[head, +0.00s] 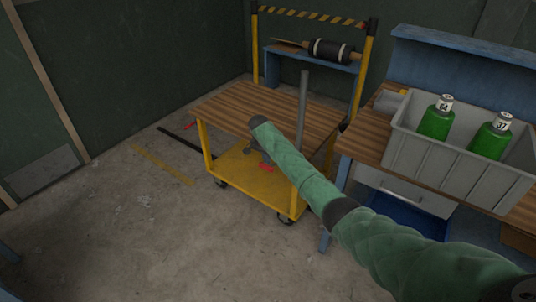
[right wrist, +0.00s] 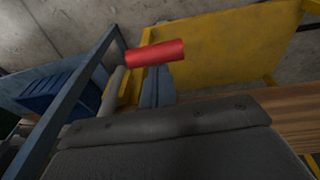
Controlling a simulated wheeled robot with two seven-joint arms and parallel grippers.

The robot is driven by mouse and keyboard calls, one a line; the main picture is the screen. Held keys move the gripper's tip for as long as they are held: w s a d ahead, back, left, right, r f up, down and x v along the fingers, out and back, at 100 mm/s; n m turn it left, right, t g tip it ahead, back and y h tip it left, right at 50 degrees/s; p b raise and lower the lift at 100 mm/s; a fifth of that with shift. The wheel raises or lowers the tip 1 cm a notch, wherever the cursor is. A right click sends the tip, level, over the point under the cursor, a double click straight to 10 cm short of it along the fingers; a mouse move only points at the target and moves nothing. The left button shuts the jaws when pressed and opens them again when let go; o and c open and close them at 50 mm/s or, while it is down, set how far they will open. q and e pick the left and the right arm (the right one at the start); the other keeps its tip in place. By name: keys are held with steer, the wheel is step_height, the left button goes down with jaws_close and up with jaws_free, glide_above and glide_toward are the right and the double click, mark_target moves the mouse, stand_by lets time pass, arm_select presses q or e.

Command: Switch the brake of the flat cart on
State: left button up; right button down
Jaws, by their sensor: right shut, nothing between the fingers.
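The flat cart has a wooden top (head: 225,108), yellow posts and a yellow lower deck (head: 238,178) on casters. A small red handle (head: 266,166) shows low at the cart's near side, just below my right gripper (head: 256,152). In the right wrist view the red handle (right wrist: 155,52) is a short cylinder lying nearly level, just beyond the tips of my right gripper (right wrist: 157,75). The gripper is shut and empty, pointing at the handle. I cannot tell whether the fingertips touch it. My left gripper is out of view.
A workbench (head: 366,130) stands to the right, bearing a grey bin (head: 450,165) with green bottles (head: 436,118). A grey upright post (head: 302,108) stands close to my right forearm.

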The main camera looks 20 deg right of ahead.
steer(key=shift+s+a+f+t+h+p, duration=0.65)
steer(key=shift+a+f+t+h+p, duration=0.05)
steer(key=shift+a+f+h+p, duration=0.2)
arm_select(q)
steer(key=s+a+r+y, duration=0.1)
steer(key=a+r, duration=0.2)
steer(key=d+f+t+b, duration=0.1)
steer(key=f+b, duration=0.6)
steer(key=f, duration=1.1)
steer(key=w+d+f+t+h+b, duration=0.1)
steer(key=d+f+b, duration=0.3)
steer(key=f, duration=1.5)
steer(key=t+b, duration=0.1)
steer(key=b, duration=0.1)
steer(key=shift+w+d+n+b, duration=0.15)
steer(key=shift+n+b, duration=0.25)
arm_select(e)
step_height(320, 180, down, 10)
steer(key=s+a+t+h, duration=0.1)
steer(key=t+h, duration=0.4)
steer(key=h, duration=0.2)
steer(key=shift+f+m+t, duration=0.2)
steer(key=shift+m+t, duration=0.1)
steer(key=shift+f, duration=0.1)
